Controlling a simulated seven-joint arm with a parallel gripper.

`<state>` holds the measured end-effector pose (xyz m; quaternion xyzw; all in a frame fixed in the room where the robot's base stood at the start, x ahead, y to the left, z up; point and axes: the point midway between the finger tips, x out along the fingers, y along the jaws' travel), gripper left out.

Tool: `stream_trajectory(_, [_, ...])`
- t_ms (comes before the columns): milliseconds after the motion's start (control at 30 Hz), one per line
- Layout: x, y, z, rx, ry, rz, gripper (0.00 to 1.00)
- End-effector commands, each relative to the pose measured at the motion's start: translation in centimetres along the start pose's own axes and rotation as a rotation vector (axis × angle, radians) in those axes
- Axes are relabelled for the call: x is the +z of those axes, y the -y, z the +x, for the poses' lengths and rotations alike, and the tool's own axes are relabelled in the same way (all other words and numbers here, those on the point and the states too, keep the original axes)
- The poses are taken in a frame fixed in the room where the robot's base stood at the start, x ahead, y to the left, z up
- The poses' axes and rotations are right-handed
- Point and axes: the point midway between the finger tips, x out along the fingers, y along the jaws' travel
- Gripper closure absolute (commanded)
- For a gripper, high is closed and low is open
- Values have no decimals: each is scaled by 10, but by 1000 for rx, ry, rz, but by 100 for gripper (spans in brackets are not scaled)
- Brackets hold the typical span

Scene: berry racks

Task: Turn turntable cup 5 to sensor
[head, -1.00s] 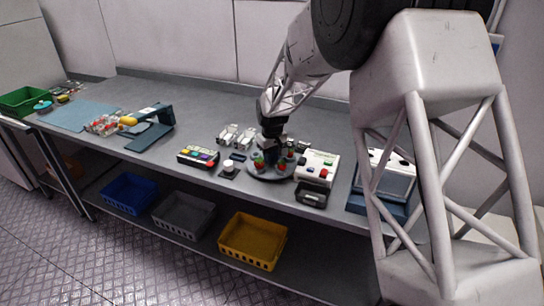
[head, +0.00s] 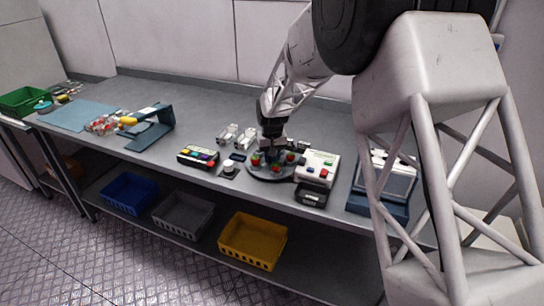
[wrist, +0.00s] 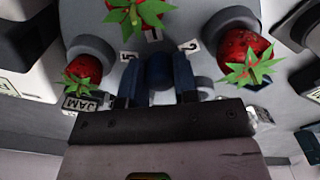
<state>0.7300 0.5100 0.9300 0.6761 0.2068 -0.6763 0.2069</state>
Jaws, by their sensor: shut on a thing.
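The round grey turntable (head: 262,176) stands near the front edge of the bench, with red strawberries in cups around it. In the wrist view, strawberries show at the left (wrist: 84,72), top (wrist: 138,14) and right (wrist: 244,55), with number tags including 5 (wrist: 129,56), 2 (wrist: 189,46) and 1 by the cups. My gripper (wrist: 157,82) is over the turntable's middle, its two fingers shut around a dark blue upright knob (wrist: 160,70). It also shows in the head view (head: 271,150). The far cups are hidden by the gripper or out of frame.
A white box with coloured buttons (head: 318,166) and a small dark device (head: 311,194) stand close at the turntable's right. A white round button (head: 228,166) and a colour-keyed panel (head: 198,156) are at its left. A JAM label (wrist: 80,104) shows by the left cup.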

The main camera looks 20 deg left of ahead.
Motion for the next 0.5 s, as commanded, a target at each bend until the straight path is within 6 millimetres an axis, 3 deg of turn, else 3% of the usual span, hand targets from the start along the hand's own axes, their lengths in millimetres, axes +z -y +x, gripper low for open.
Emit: stream_trajectory(500, [0,0,-1,0,-2,224,100])
